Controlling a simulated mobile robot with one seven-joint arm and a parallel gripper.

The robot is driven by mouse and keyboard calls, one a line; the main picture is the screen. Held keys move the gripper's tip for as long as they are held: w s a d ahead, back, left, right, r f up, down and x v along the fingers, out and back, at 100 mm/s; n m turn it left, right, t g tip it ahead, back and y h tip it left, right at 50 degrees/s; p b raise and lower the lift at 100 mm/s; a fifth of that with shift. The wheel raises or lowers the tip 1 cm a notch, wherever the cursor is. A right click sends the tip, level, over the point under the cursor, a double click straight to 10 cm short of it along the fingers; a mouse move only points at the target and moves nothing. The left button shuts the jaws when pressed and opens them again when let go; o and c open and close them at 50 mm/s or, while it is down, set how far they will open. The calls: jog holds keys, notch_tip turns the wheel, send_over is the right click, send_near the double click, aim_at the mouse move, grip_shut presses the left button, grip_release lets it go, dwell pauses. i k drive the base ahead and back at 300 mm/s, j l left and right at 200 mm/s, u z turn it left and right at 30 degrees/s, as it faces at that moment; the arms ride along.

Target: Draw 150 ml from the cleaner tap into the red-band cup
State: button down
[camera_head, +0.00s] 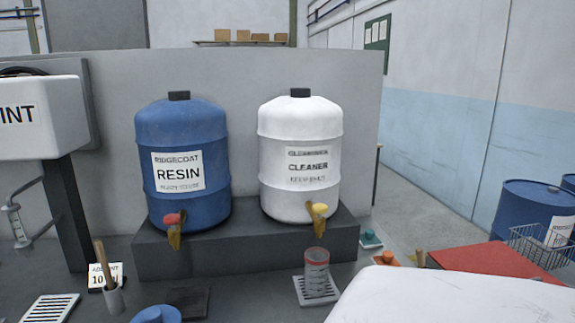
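The white drum (300,135) labelled CLEANER stands on a dark plinth. Its tap (319,217), with a yellow handle and brass-coloured spout, points down at the front. The clear red-band cup (317,270) stands upright on a slotted drip tray (303,296), below the cleaner tap and apart from it. Its red band is near the rim. No stream shows between tap and cup. The cup's level is too small to read. My gripper is not in view.
The blue RESIN drum (181,130) with its red-handled tap (173,226) stands left of the cleaner. A pot with a stick (113,298) and a second slotted tray (50,308) are front left. A large white surface (450,300) covers the lower right, near a red sheet (495,262).

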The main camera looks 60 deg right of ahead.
aim_at(319, 210)
jog(key=z, duration=3.35)
jog(key=k+j, duration=0.15)
jog(key=j, duration=0.25)
jog(key=k+j, duration=0.15)
jog(key=j, duration=0.25)
